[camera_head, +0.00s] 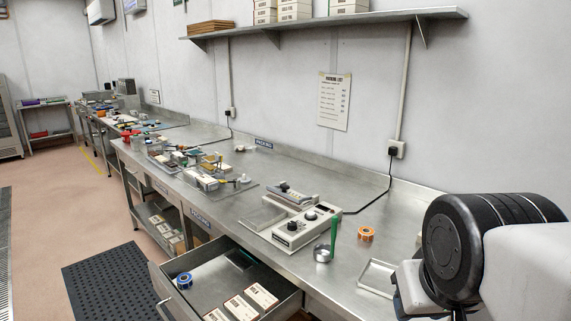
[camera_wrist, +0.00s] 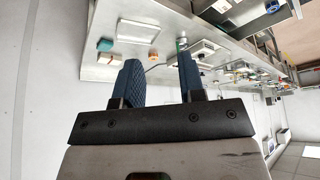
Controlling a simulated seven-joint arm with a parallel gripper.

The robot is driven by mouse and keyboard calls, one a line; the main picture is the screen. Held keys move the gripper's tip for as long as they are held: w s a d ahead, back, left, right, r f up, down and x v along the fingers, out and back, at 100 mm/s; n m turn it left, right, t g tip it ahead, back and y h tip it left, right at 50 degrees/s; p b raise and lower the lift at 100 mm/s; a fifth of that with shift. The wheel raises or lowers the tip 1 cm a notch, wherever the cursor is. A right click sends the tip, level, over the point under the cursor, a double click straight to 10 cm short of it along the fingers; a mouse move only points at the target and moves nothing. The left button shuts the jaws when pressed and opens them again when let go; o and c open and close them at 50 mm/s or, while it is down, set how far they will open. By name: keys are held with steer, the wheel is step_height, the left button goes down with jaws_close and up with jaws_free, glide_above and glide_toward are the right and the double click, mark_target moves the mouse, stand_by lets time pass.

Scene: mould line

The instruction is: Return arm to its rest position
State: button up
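My arm shows at the right edge of the head view, a black ridged joint and pale links above the steel bench (camera_head: 345,285). My gripper's fingers are not clear there. In the wrist view my gripper (camera_wrist: 160,80) has two dark blue ridged fingers standing apart with a clear gap and nothing held between them. The bench (camera_wrist: 150,75) lies beyond the fingertips, seen tilted from this angle. No marker of a rest position shows.
A sealing device (camera_head: 305,225), a green-handled metal cup (camera_head: 323,252), an orange ring (camera_head: 366,233) and a shallow tray (camera_head: 377,279) are on the bench near my arm. An open drawer (camera_head: 265,307) juts out in front. A shelf (camera_head: 375,18) overhangs the bench.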

step_height(320, 180, down, 8)
steer(key=w+g, duration=0.1)
steer(key=g, duration=0.1)
steer(key=shift+d+f+g, duration=0.15)
steer(key=shift+g, duration=0.25)
